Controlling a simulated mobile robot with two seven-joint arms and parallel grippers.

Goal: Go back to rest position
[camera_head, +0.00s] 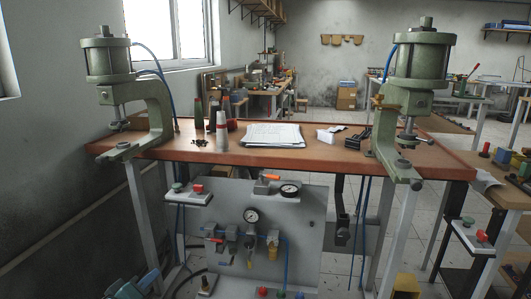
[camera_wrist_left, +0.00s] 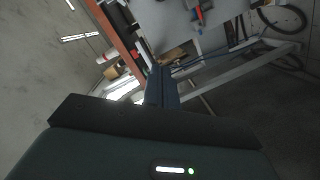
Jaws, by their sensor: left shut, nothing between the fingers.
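My left gripper (camera_head: 138,284) shows at the bottom left edge of the head view, low in front of the workbench. In the left wrist view its fingers (camera_wrist_left: 161,86) are together and nothing is held between them. The wooden bench top (camera_head: 220,154) is above and beyond it. My right gripper is not in view.
Green pneumatic presses stand at the left (camera_head: 110,58) and right (camera_head: 424,62) ends of the bench. A grey panel with gauges (camera_head: 251,216) and hoses hangs below. A wall closes the left side.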

